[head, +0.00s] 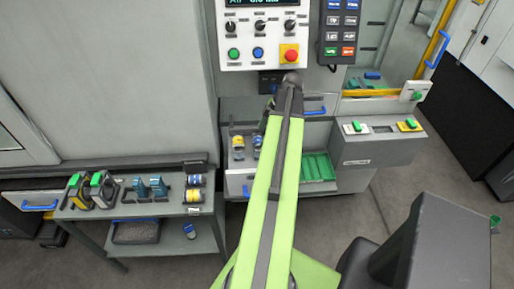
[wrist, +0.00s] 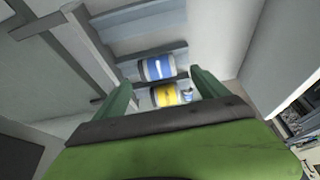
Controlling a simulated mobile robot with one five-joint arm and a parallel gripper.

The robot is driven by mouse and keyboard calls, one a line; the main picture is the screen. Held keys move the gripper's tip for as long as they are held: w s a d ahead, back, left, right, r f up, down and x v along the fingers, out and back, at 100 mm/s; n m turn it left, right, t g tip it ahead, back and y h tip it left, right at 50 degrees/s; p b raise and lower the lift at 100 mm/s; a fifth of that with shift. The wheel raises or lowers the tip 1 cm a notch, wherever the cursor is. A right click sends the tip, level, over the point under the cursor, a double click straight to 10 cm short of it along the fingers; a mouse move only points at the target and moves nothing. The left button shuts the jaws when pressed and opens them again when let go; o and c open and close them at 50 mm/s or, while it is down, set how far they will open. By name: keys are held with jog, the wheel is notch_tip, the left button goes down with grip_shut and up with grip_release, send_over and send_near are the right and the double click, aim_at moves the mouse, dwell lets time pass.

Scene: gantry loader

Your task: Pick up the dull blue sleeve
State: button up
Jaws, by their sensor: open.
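In the head view a blue sleeve (head: 258,143) stands in the open grey drawer, beside a yellow-banded one (head: 238,146), partly behind my arm. Another blue sleeve (head: 194,180) lies on the side bench above a yellow one (head: 193,195), and one more (head: 189,231) is on the lower shelf. I cannot tell which is the dull blue one. In the wrist view a blue-and-white sleeve (wrist: 157,67) and a yellow one (wrist: 165,95) lie beyond my gripper (wrist: 162,82). Its green fingers are apart with nothing held. My arm hides the gripper in the head view.
The side bench (head: 130,212) also carries black-and-yellow tools and blue blocks (head: 150,187). A green tray (head: 317,167) sits right of my arm. The machine's control panel (head: 262,35) rises behind my arm. Floor is clear in front of the drawer.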

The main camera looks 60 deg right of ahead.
aim_at(259, 140)
jog(key=b+x, duration=0.4)
jog(key=x, duration=0.1)
jog(key=shift+w+f+b, duration=0.15)
jog(key=shift+w+b, duration=0.05)
jog(key=shift+b, duration=0.15)
jog(key=shift+d, duration=0.1)
jog(key=c, duration=1.7)
